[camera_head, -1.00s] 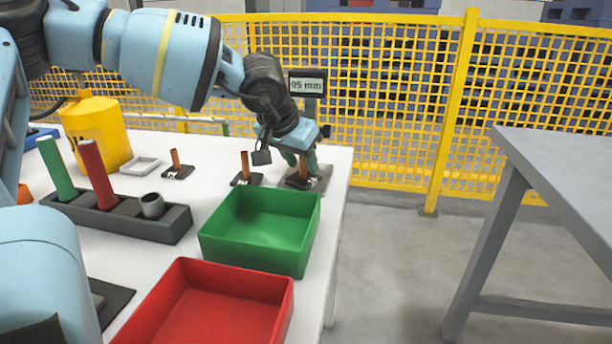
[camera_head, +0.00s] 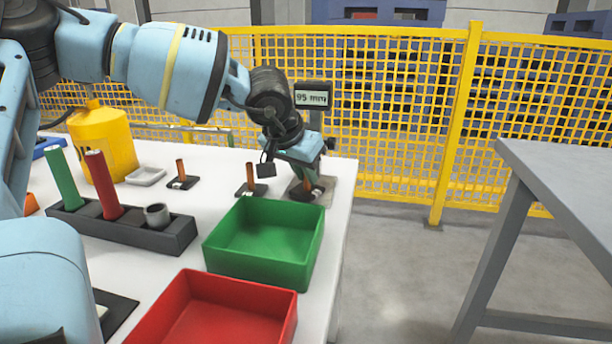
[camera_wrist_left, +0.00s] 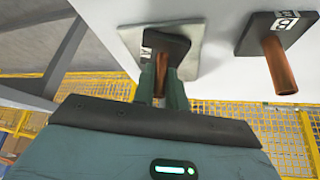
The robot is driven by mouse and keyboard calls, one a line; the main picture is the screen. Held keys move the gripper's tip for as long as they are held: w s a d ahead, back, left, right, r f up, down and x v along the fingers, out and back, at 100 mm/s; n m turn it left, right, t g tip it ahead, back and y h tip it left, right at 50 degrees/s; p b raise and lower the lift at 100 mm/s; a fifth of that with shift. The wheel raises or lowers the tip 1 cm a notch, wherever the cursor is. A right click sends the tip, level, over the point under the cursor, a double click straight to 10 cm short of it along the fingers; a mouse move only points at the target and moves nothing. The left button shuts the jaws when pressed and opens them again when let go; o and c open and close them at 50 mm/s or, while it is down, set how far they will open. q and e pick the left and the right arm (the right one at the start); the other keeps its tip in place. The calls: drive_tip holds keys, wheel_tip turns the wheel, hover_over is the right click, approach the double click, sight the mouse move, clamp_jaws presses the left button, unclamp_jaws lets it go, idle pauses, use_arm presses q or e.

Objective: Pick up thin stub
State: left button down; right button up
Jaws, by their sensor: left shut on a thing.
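Three copper stubs stand upright on small black bases along the back of the white table: a left one (camera_head: 180,167), a middle one (camera_head: 250,177) and a right one (camera_head: 307,184). I cannot tell by width which is the thin stub. My left gripper (camera_head: 306,174) is at the right one, on the grey plate below the display. In the left wrist view its green fingers (camera_wrist_left: 161,85) are shut on that copper stub (camera_wrist_left: 162,75), whose black base (camera_wrist_left: 178,46) is still on the plate. Another copper stub (camera_wrist_left: 280,65) stands free beside it. My right gripper is not in view.
A display (camera_head: 312,98) reading 95 mm stands behind the gripper. A green bin (camera_head: 262,268) and a red bin (camera_head: 235,335) are in front. A dark rack (camera_head: 135,232) holds green and red cylinders. A yellow fence (camera_head: 400,130) runs behind the table.

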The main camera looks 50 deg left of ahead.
use_arm(q)
drive_tip(key=shift+s+d+r, duration=0.1)
drive_tip(key=shift+s+r, duration=0.15)
drive_tip(key=shift+r, duration=0.15)
drive_tip(key=s+d+r+p, duration=0.4)
drive_tip(key=s+r, duration=0.3)
drive_tip(key=s, duration=0.5)
drive_tip(key=shift+s+p, duration=0.35)
drive_tip(key=shift+p, duration=0.5)
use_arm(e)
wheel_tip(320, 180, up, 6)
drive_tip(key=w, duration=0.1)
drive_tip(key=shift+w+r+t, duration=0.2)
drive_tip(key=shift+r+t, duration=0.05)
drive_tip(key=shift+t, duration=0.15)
use_arm(q)
drive_tip(key=shift+r, duration=0.1)
